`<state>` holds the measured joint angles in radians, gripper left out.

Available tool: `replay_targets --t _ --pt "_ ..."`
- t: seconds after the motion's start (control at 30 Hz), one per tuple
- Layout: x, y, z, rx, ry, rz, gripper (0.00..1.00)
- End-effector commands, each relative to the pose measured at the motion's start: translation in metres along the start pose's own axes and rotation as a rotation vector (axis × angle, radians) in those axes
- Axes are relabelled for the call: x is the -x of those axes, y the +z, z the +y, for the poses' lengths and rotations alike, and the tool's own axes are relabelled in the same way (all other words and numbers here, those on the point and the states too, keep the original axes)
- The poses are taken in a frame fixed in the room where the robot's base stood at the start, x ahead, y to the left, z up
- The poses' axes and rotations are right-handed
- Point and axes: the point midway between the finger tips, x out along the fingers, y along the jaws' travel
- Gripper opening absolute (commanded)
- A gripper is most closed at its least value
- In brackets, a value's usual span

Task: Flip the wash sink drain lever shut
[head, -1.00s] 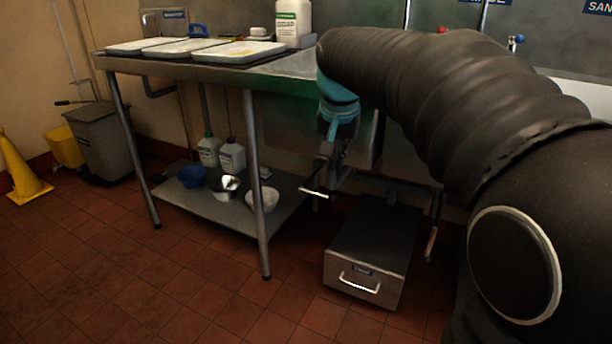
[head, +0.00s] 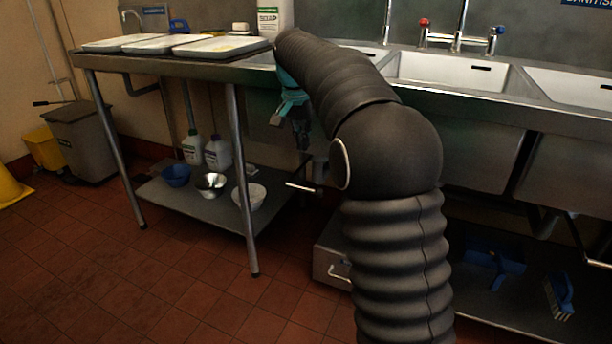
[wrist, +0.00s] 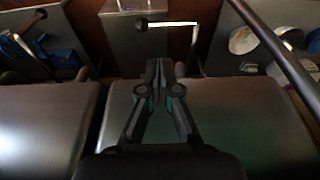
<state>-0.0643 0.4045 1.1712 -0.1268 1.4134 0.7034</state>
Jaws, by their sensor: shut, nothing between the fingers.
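A drain lever (head: 303,187) sticks out below the sinks near my gripper, a bright rod with a dark end. In the wrist view its bright bar (wrist: 172,24) lies crosswise beyond my fingertips, with a dark knob at its left end and a bend at its right. My gripper (wrist: 160,64) is shut and empty, pointing at the space below the sinks, apart from the lever. In the head view my gripper (head: 303,146) is small and dark, above the lever. The sink above it is mostly hidden by my arm.
A second knobbed lever (wrist: 22,36) is at the left in the wrist view. A grey box (head: 330,262) stands on the floor below. The table leg (head: 241,180) and shelf with bowls and bottles (head: 217,150) are at left. Other sinks (head: 452,72) extend right.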

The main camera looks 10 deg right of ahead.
Motion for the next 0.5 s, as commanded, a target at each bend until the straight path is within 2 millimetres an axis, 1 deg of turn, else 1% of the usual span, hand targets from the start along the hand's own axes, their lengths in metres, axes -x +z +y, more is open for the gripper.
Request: replay_targets --t 0.17,0.5 --pt "-0.017 0.001 0.001 0.0 0.002 -0.003 0.0" --pt "-0.079 0.001 0.001 0.0 0.002 -0.003 0.0"
